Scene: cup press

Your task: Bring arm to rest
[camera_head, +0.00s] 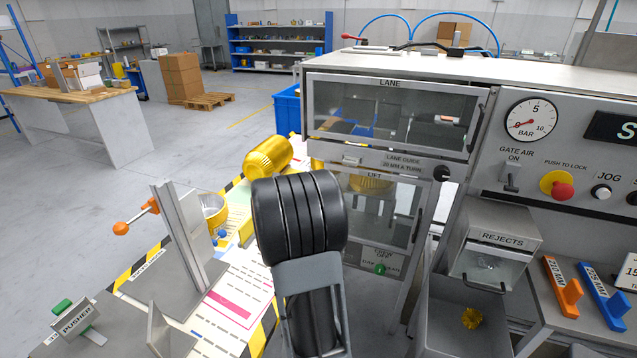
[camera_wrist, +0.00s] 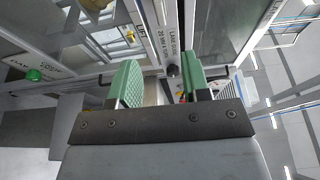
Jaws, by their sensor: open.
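My arm stands in the middle of the head view, with a thick black ribbed joint in front of the press. My gripper is hidden behind it in that view. In the wrist view my gripper (camera_wrist: 155,88) shows two green ridged pads apart, with nothing held between them. The press front lies beyond the pads, with the lane guide label (camera_wrist: 166,42) and a dark round knob (camera_wrist: 173,70) near the gap. The same knob shows in the head view (camera_head: 441,173) at the right of the lane guide strip.
A gold ribbed cup (camera_head: 268,157) lies on its side left of the press. A metal upright (camera_head: 178,235) and the pusher (camera_head: 77,320) stand at lower left. The rejects bin (camera_head: 465,320) and orange (camera_head: 562,290) and blue (camera_head: 602,296) gauges are at right. Open floor lies at far left.

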